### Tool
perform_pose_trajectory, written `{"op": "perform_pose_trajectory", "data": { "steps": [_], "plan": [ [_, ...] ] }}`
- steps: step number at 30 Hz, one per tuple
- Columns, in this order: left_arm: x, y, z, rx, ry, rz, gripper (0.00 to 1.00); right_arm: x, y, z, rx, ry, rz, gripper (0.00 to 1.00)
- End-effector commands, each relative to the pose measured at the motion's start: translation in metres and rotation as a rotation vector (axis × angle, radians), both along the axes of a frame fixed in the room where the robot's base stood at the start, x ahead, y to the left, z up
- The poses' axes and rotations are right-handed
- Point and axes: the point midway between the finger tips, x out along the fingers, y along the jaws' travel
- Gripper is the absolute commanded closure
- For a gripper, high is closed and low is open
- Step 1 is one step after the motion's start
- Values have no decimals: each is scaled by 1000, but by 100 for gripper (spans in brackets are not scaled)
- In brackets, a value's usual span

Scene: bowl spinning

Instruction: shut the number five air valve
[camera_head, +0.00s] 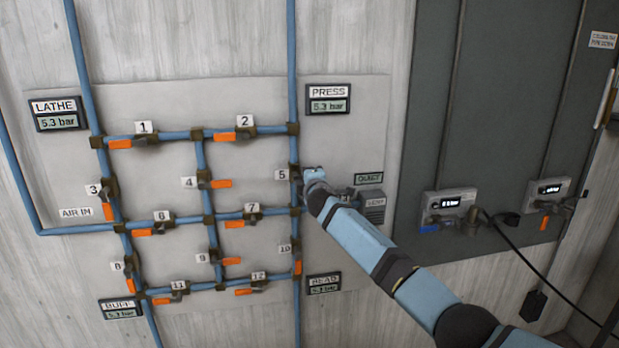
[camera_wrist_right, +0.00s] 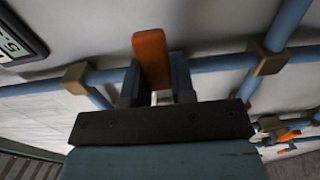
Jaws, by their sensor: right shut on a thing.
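The number five air valve sits on the right vertical blue pipe (camera_head: 294,150), beside its white label "5" (camera_head: 281,175). My right gripper (camera_head: 305,176) is at this valve and hides most of it, including its handle, in the head view. In the right wrist view, an orange handle (camera_wrist_right: 151,58) stands between the two fingers of my right gripper (camera_wrist_right: 157,84), which is shut on it. There the handle lies across the blue pipe (camera_wrist_right: 210,64). My left gripper is in neither view.
Other orange-handled valves are close by: number 4 (camera_head: 221,184) to the left, number 7 (camera_head: 235,224) below left and number 2 (camera_head: 224,137) above left. The PRESS gauge (camera_head: 328,106) reads 5.3 bar. A grey vent box (camera_head: 375,210) is just right of my gripper.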

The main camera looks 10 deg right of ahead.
Motion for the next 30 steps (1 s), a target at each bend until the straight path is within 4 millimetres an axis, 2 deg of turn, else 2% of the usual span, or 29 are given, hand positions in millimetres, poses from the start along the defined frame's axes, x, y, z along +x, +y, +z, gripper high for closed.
{"op": "perform_pose_trajectory", "data": {
  "steps": [6, 7, 10, 22, 26, 30],
  "plan": [
    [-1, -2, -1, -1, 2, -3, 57, 0, -1, 1, -7, -2, -1, 100],
    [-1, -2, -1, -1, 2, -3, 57, 0, -1, 1, -7, -2, -1, 74],
    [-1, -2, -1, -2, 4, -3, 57, 0, -1, 1, -5, -2, -1, 51],
    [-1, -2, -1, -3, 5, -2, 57, -5, -1, 1, -1, -2, -1, 51],
    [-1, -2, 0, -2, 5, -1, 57, -19, -2, 0, -2, -3, 0, 51],
    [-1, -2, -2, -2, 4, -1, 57, -43, -2, -1, -1, -3, 1, 51]
  ]
}}
